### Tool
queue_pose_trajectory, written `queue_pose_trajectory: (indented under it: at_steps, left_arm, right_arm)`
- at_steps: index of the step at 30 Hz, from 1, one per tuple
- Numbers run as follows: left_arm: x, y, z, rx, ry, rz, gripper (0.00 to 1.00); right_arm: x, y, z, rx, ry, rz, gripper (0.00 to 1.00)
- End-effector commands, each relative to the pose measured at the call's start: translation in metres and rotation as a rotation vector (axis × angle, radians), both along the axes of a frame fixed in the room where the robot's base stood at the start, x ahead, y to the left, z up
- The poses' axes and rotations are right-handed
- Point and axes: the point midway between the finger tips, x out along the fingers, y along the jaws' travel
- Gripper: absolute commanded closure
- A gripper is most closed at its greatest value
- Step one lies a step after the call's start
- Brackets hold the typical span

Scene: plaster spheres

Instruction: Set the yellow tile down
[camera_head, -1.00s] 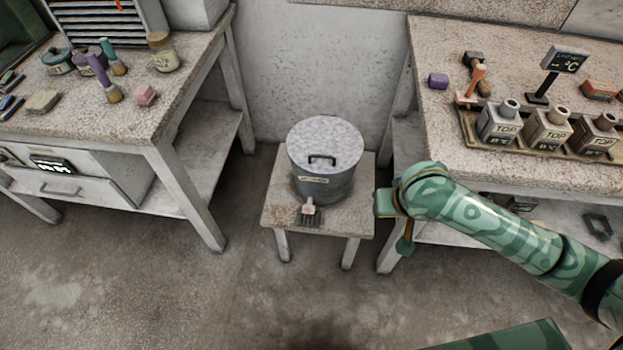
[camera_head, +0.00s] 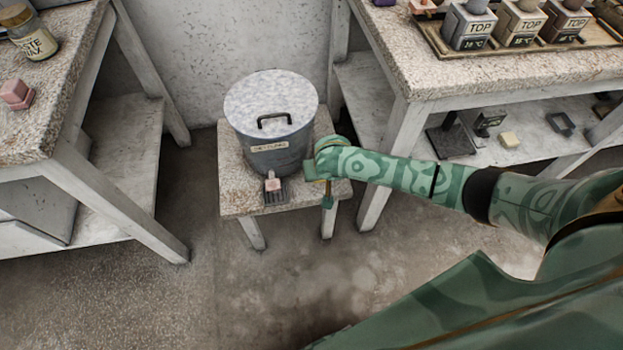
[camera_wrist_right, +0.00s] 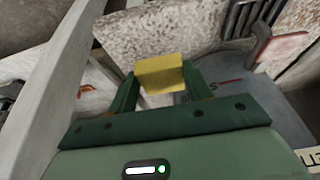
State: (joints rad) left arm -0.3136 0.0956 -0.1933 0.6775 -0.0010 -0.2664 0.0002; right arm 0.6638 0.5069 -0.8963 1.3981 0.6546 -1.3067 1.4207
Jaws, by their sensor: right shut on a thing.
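The yellow tile (camera_wrist_right: 160,73) is between the two green fingers of my right gripper (camera_wrist_right: 158,88) in the right wrist view. The gripper is shut on it, with the speckled stool top (camera_wrist_right: 160,30) showing behind. In the head view my right gripper (camera_head: 327,200) is at the right front edge of the small stool (camera_head: 240,205), beside the grey lidded drum (camera_head: 272,155). I cannot make out the tile in the head view. My left gripper is not in view.
A slatted dark rack (camera_head: 276,193) with a pink-ended piece (camera_head: 273,184) sits at the stool's front. Workbenches stand left and right. The floor in front is clear.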

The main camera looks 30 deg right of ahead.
Motion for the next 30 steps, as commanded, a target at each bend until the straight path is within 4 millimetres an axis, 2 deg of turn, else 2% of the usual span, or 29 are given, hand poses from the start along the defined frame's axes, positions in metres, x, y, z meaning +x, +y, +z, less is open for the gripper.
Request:
queue_pose_trajectory:
  at_steps: [1,5,9,12,24,25,27,30]
  left_arm:
    - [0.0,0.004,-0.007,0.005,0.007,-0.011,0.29]
    - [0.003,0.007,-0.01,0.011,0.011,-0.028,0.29]
    - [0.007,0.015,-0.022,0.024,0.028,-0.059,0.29]
    - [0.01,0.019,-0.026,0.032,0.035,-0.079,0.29]
    - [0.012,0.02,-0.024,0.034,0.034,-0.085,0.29]
    - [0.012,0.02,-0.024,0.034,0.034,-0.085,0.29]
    - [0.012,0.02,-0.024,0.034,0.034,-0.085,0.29]
    - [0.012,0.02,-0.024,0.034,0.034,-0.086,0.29]
  right_arm:
    - [0.003,0.003,-0.012,-0.001,0.004,0.0,0.74]
    - [0.009,0.007,-0.015,0.0,0.0,0.001,0.74]
    - [0.013,0.012,-0.04,-0.002,0.006,0.0,0.74]
    - [0.013,0.011,-0.052,-0.003,0.004,0.001,0.74]
    - [0.014,0.011,-0.052,-0.001,-0.002,0.0,0.74]
    - [0.014,0.011,-0.052,-0.001,-0.003,0.0,0.48]
    - [0.014,0.011,-0.052,-0.001,-0.003,0.0,0.29]
    - [0.014,0.011,-0.052,-0.001,-0.003,0.0,0.29]
